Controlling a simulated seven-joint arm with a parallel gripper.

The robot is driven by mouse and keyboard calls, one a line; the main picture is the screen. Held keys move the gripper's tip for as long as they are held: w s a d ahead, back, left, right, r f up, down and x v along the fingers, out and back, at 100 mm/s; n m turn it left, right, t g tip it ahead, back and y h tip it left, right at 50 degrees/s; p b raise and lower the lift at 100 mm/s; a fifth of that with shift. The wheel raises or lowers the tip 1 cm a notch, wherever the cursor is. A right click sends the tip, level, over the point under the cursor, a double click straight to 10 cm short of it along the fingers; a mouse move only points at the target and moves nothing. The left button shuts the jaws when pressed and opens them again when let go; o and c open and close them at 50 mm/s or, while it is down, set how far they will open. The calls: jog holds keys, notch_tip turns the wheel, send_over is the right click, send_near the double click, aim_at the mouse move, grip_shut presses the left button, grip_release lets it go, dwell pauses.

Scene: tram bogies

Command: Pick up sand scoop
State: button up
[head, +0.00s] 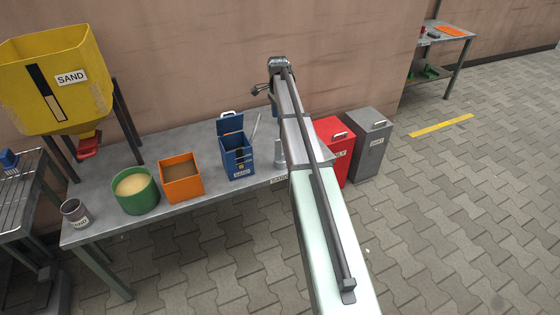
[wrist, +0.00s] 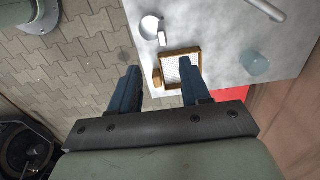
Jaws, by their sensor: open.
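My gripper (head: 262,90) is above the right end of the grey table in the head view. In the wrist view, my gripper (wrist: 158,70) is open, its two dark blue fingers apart with nothing held between them. A small pale round thing with a short handle (wrist: 150,26) lies on the table beyond the fingertips; it may be the sand scoop, but I cannot tell. A grey rod (head: 256,127) stands beside the blue SAND box (head: 237,158). A pale rod (wrist: 265,9) also shows at the top of the wrist view. My arm hides part of the table's right end.
A wood-framed tray (wrist: 184,62) lies near the fingertips at the table edge, with a bluish cup (wrist: 255,63) to its right. The table also holds an orange box (head: 181,180) and a green sand bowl (head: 136,194). Red (head: 334,150) and grey (head: 371,145) bins stand right.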

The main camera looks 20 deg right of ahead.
send_over(278, 139)
jog(key=f, duration=0.7)
jog(key=shift+s+f, duration=0.25)
jog(key=shift+f, duration=0.15)
jog(key=shift+w+f, duration=0.2)
jog(key=shift+f, duration=2.5)
grip_shut()
